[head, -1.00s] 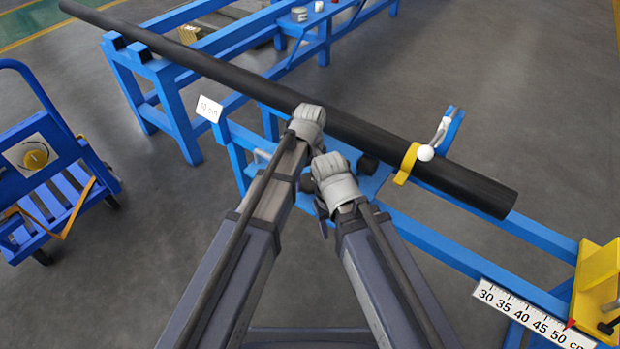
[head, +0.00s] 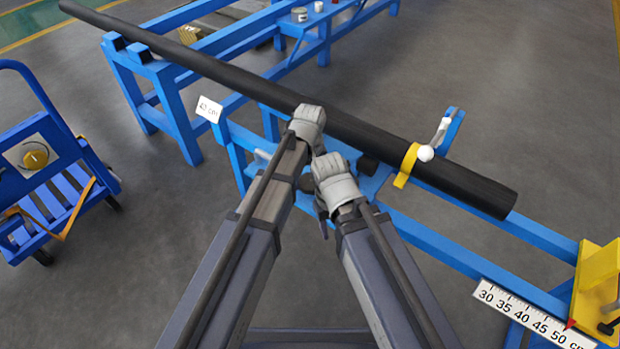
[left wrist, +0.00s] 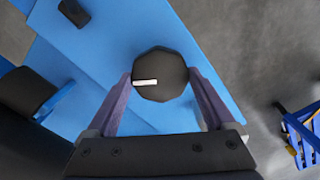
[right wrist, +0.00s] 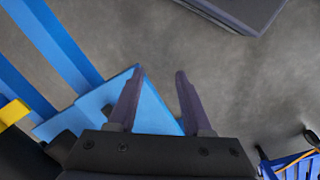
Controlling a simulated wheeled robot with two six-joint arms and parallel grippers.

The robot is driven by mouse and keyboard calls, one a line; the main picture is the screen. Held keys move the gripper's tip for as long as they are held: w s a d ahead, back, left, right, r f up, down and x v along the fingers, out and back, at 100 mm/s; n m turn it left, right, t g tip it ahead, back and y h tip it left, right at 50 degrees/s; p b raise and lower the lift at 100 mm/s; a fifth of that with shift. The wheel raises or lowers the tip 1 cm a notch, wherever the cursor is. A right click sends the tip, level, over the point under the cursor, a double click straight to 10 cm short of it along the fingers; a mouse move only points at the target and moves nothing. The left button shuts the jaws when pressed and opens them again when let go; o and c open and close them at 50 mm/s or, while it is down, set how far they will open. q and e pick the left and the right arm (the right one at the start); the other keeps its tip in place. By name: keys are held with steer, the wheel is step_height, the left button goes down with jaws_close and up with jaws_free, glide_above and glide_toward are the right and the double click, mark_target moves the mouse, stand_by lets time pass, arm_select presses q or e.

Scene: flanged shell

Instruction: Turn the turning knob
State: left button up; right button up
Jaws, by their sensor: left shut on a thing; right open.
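The turning knob (left wrist: 160,65) is a round black knob with a white mark line, on a blue plate (left wrist: 110,60) in the left wrist view. My left gripper (left wrist: 163,88) is shut on it, one finger on each side. The white mark lies roughly level across the knob, left of its middle. In the head view my left gripper (head: 308,118) is by the black pipe (head: 370,138), and its wrist hides the knob. My right gripper (right wrist: 158,75) is open and empty, above grey floor and a blue plate corner. It also shows in the head view (head: 328,172), close beside the left one.
A blue frame (head: 430,235) carries the long pipe, with a yellow strap (head: 406,166) around it. A ruler (head: 520,312) and a yellow block (head: 598,275) are at the lower right. A blue trolley (head: 60,165) stands at the left. The floor between is clear.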

mark_target(310, 181)
arm_select(q)
steer(key=m, duration=0.5)
steer(key=shift+m, duration=0.3)
steer(key=m, duration=0.4)
steer(key=shift+m, duration=0.7)
steer(key=o, duration=1.1)
steer(key=shift+r, duration=0.1)
step_height(310, 181, up, 8)
steer(key=p, duration=0.8)
